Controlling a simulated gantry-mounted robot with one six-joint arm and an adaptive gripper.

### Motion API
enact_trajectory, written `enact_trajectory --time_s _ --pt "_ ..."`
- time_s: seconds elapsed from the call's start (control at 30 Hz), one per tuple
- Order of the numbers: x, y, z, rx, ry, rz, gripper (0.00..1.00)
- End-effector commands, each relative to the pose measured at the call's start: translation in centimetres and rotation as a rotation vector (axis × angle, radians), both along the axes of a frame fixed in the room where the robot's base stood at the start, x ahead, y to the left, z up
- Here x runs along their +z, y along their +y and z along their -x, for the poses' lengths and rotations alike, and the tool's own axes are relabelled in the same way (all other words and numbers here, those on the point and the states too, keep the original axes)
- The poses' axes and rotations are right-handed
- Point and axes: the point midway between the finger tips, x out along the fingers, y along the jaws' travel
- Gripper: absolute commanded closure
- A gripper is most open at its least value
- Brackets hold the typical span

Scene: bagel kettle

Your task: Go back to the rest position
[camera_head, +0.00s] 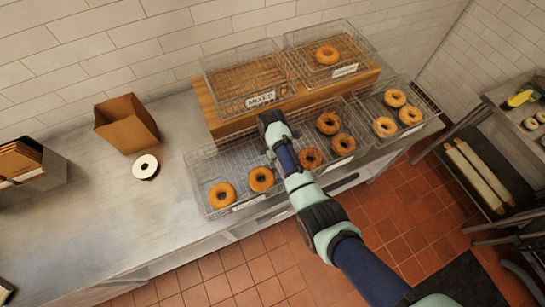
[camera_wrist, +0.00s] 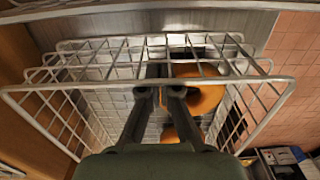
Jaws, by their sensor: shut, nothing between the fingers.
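My gripper (camera_head: 270,145) is over the front row of wire baskets, in front of the basket labelled MIXED. In the wrist view its two fingers (camera_wrist: 160,90) are close together with nothing between them. Below them is a wire basket (camera_wrist: 62,95) with an orange-brown bagel (camera_wrist: 205,97) to the right of the fingers and another (camera_wrist: 171,134) partly hidden by them. I cannot tell whether the fingertips are below the basket's rim. In the head view, bagels (camera_head: 221,195) lie in the front left basket (camera_head: 200,165).
The MIXED basket (camera_head: 235,75) looks empty on a wooden riser (camera_head: 212,115). One bagel (camera_head: 327,55) is in the basket beside it. Several more bagels (camera_head: 385,127) are in the front baskets. The left counter is mostly clear.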

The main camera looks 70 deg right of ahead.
Motion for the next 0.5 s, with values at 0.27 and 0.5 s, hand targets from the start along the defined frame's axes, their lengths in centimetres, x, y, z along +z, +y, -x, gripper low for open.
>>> enact_trajectory --time_s 0.27,0.5 --pt "5.9 0.2 -0.3 0.007 0.000 0.000 1.00" --pt "5.9 0.3 -0.3 0.008 0.000 0.000 1.00"
